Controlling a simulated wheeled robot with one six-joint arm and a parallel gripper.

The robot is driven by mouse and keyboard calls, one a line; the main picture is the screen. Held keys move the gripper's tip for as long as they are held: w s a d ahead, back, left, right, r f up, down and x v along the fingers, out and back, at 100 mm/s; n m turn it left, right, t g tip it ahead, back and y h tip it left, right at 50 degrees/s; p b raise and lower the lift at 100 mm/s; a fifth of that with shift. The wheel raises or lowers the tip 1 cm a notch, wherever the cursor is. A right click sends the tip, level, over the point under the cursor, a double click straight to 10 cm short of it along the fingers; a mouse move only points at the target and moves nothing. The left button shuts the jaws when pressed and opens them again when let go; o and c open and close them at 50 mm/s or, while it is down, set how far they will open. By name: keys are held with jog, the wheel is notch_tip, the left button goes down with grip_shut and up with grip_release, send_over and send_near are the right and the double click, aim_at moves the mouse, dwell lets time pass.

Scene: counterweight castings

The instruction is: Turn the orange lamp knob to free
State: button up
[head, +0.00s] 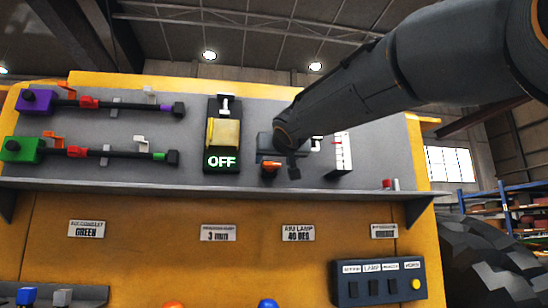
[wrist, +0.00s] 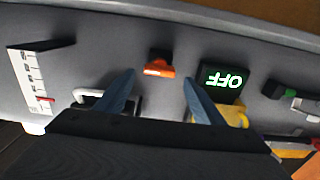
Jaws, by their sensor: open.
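The orange knob (head: 270,165) sits on the grey upper panel, right of the OFF display, partly hidden by my gripper in the head view. In the wrist view the orange knob (wrist: 158,69) is fully visible on a dark base. My gripper (wrist: 159,76) is open, with one blue-grey finger on each side of the knob in the picture. The fingertips appear apart from the knob; their exact distance is unclear. In the head view my gripper (head: 280,170) is in front of the panel at the knob, its fingers hard to make out.
A lit OFF display (head: 222,161) with a yellow cover is left of the knob. A white scale (head: 343,153) stands to its right. Purple (head: 38,101) and green (head: 22,149) slider units are farther left. A grey ledge (head: 200,186) runs below, above a plate reading LAMP 40 DEG (head: 298,233).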

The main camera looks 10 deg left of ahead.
aim_at(271, 166)
jog(key=shift+p+x, duration=0.55)
jog(key=shift+x, duration=0.85)
jog(key=c, duration=1)
jog(key=shift+c, duration=0.2)
